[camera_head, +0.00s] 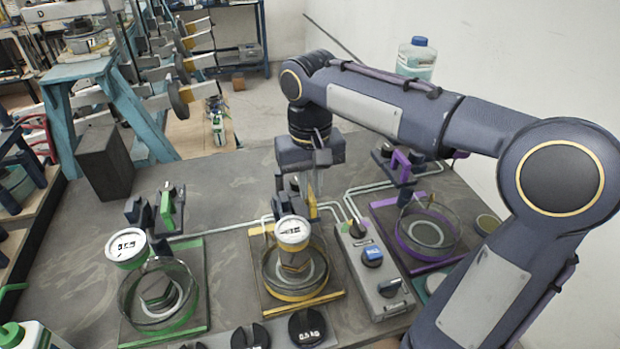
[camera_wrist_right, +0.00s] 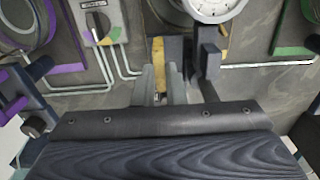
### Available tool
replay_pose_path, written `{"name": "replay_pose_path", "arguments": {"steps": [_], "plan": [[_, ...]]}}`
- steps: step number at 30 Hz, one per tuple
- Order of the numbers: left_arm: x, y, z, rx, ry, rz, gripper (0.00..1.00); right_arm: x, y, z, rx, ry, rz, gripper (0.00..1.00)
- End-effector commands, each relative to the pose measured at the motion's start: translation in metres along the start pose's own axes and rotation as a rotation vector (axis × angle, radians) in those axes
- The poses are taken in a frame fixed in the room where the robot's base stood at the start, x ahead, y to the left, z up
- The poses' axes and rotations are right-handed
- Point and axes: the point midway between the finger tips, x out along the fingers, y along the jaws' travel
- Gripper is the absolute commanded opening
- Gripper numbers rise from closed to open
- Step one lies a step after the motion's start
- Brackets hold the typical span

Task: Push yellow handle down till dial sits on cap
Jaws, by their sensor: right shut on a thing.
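The yellow handle (camera_wrist_right: 158,56) is between the fingers of my right gripper (camera_wrist_right: 161,88) in the right wrist view. In the head view my right gripper (camera_head: 318,188) points down behind the yellow station, shut on the handle, which is mostly hidden there. The white round dial (camera_head: 292,231) is in front of the gripper, and its edge shows in the right wrist view (camera_wrist_right: 213,8). The dark cap (camera_head: 295,262) shows just below the dial, inside the clear ring of the yellow-edged base (camera_head: 308,303). I cannot tell whether dial and cap touch. My left gripper is not in view.
A green station (camera_head: 204,312) with its own dial (camera_head: 126,246) stands left. A purple station (camera_head: 402,254) stands right, partly behind my right arm. A grey switch box (camera_head: 377,274) lies between the yellow and purple stations.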

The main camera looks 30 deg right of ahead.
Motion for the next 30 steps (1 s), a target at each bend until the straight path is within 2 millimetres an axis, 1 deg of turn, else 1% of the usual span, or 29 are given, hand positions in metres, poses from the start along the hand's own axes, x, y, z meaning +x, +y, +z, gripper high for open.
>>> {"name": "replay_pose_path", "arguments": {"steps": [1, 6, 7, 12, 19, 22, 26, 30], "plan": [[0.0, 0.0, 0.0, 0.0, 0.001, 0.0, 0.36, 0.005, 0.0, 0.001, -0.001, -0.011, 0.002, 0.0], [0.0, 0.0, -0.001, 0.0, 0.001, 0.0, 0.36, 0.006, 0.0, 0.001, 0.0, -0.016, 0.002, 0.0], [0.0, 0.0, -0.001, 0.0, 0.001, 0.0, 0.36, 0.006, 0.0, 0.001, -0.001, -0.017, 0.002, 0.12], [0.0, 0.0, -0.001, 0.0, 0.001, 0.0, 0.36, 0.005, 0.0, 0.001, 0.0, -0.014, 0.002, 0.33], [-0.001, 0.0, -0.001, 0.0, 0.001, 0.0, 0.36, 0.004, 0.0, 0.001, 0.0, -0.01, 0.001, 0.33], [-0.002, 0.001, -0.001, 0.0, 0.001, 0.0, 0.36, -0.001, 0.0, 0.0, 0.0, -0.008, 0.001, 0.33], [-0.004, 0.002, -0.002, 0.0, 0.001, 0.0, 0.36, -0.02, -0.001, 0.0, -0.001, -0.005, -0.001, 0.33], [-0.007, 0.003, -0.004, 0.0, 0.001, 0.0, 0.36, -0.045, -0.001, 0.0, -0.002, -0.006, -0.001, 0.33]]}}
